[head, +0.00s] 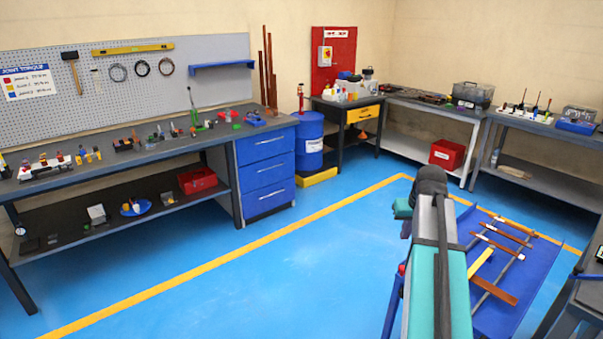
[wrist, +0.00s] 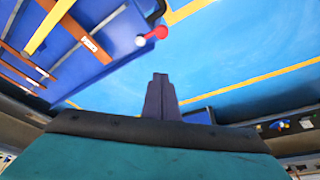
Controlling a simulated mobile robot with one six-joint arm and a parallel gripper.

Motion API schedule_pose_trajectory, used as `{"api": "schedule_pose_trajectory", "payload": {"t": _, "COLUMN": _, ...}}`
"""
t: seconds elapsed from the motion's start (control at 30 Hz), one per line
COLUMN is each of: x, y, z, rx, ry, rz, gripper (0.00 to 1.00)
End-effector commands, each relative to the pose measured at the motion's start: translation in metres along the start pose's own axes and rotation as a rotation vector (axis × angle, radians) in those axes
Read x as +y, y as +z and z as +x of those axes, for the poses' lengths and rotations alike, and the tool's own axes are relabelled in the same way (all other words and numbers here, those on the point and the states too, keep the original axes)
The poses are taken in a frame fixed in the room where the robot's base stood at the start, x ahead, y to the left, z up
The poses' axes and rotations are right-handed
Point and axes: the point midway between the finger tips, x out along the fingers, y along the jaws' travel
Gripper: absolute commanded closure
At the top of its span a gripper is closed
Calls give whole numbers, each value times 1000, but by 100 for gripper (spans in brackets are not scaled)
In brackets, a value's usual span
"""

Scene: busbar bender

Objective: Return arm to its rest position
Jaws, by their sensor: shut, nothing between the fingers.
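My gripper (wrist: 160,80) shows in the wrist view with its two dark fingers together and nothing between them. It points over open blue floor, apart from the blue cart top (wrist: 118,48) at the upper left. In the head view my teal and grey arm (head: 436,265) rises from the bottom, right of the middle, with its dark joint at the top. The arm covers part of the blue cart (head: 540,272). I cannot make out the gripper fingers in the head view.
Copper bars (head: 497,290) and a yellow bar (head: 480,262) lie on the cart close to the arm. A long workbench (head: 130,150) with a blue drawer unit (head: 268,172) stands at the left. A blue drum (head: 309,145) stands behind. The floor between is clear.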

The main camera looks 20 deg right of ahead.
Motion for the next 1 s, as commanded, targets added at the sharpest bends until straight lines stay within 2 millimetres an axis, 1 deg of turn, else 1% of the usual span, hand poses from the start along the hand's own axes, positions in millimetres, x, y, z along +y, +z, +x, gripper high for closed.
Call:
{"api": "schedule_pose_trajectory", "payload": {"t": 0.1, "x": -9, "y": -2, "z": 2, "rx": -1, "ry": -5, "rz": -12, "gripper": 100}}
{"api": "schedule_pose_trajectory", "payload": {"t": 0.17, "x": -18, "y": -1, "z": 8, "rx": -10, "ry": -11, "rz": -23, "gripper": 100}}
{"api": "schedule_pose_trajectory", "payload": {"t": 0.27, "x": -36, "y": 5, "z": 26, "rx": -37, "ry": -27, "rz": -45, "gripper": 100}}
{"api": "schedule_pose_trajectory", "payload": {"t": 0.37, "x": -57, "y": 15, "z": 50, "rx": -72, "ry": -45, "rz": -70, "gripper": 100}}
{"api": "schedule_pose_trajectory", "payload": {"t": 0.5, "x": -88, "y": 36, "z": 86, "rx": -132, "ry": -70, "rz": -106, "gripper": 100}}
{"api": "schedule_pose_trajectory", "payload": {"t": 0.67, "x": -121, "y": 66, "z": 124, "rx": -200, "ry": -95, "rz": -146, "gripper": 100}}
{"api": "schedule_pose_trajectory", "payload": {"t": 0.8, "x": -147, "y": 96, "z": 154, "rx": -259, "ry": -111, "rz": -180, "gripper": 100}}
{"api": "schedule_pose_trajectory", "payload": {"t": 0.97, "x": -173, "y": 133, "z": 186, "rx": -325, "ry": -126, "rz": -215, "gripper": 100}}
{"api": "schedule_pose_trajectory", "payload": {"t": 1.0, "x": -180, "y": 143, "z": 194, "rx": -342, "ry": -129, "rz": -225, "gripper": 100}}
